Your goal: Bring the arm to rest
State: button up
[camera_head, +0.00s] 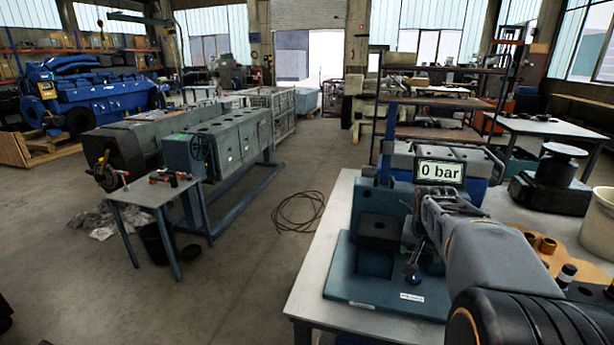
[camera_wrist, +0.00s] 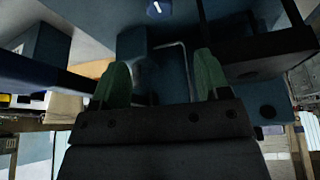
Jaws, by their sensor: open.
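My arm (camera_head: 500,258) reaches from the lower right over the workbench, toward a blue test stand (camera_head: 385,278). In the head view my gripper is small, dark and partly hidden at the arm's far end, close to the stand. In the wrist view my gripper (camera_wrist: 161,78) shows two green fingers well apart, with nothing seen held between them. Dark blue surfaces of the stand fill the space beyond the fingers. I cannot tell whether the fingers touch anything.
A display (camera_head: 440,170) reading "0 bar" stands above the test stand. The workbench (camera_head: 318,290) also carries bronze bushings (camera_head: 546,245) and a white bucket (camera_head: 599,225) at the right. A small table (camera_head: 150,193) stands left. Open floor with a coiled cable (camera_head: 298,209) lies between.

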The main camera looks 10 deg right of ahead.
jog(key=s+a+f+n+y, duration=0.1)
jog(key=s+a+f+n, duration=0.1)
jog(key=s+a, duration=0.5)
jog(key=s+a+f+n+y, duration=0.1)
jog(key=s+a+n, duration=0.4)
jog(key=a, duration=0.7)
jog(key=shift+s+a+f+y+p, duration=0.35)
jog(key=shift+s+f+y+p, duration=0.1)
jog(key=shift+s+f, duration=0.45)
